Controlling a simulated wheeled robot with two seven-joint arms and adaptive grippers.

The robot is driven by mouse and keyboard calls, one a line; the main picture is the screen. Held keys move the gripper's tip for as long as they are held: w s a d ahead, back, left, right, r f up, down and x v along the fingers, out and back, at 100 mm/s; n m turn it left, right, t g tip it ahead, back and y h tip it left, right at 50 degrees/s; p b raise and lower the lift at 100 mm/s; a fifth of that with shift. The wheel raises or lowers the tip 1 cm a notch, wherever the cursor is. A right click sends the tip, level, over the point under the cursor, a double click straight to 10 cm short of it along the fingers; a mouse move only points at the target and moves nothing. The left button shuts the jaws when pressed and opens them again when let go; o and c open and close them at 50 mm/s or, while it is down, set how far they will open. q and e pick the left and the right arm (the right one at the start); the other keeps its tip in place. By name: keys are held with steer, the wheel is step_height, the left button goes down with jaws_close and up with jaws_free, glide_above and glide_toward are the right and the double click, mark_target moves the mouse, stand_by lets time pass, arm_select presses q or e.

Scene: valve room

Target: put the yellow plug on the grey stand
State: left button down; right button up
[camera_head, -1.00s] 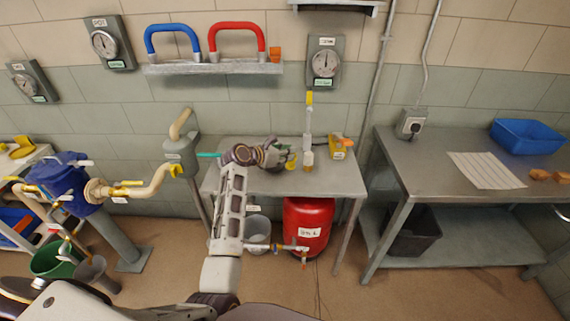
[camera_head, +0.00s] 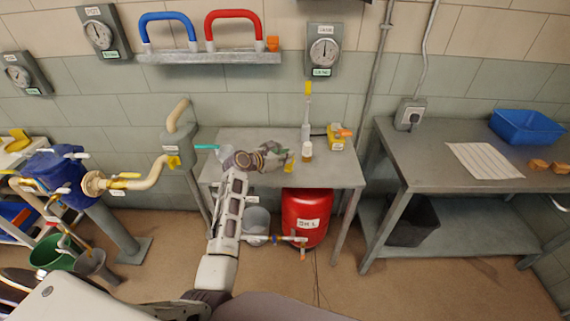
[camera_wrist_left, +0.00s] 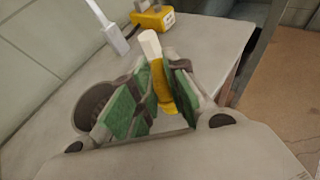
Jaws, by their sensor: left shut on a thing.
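My left gripper (camera_head: 287,161) is over the small metal table (camera_head: 235,141), shut on the yellow plug (camera_head: 290,166). The plug also shows between the green-padded fingers in the left wrist view (camera_wrist_left: 161,88). A whitish cylinder (camera_wrist_left: 149,42) shows just above the plug there; I cannot tell whether it is part of it. A grey post-mounted stand (camera_head: 180,145) with a beige elbow pipe is left of the table, apart from the gripper. I cannot tell for certain that this is the task's stand. My right gripper is not in view.
A red tank (camera_head: 304,220) is below. A blue valve body (camera_head: 60,180) and beige piping are at left.

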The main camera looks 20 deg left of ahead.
arm_select(q)
step_height(320, 180, down, 3)
steer(key=shift+f, duration=0.3)
steer(key=c, duration=1.8)
jaws_free()
steer(key=shift+f, duration=0.15)
steer(key=o, duration=0.4)
steer(key=shift+v, duration=6.1)
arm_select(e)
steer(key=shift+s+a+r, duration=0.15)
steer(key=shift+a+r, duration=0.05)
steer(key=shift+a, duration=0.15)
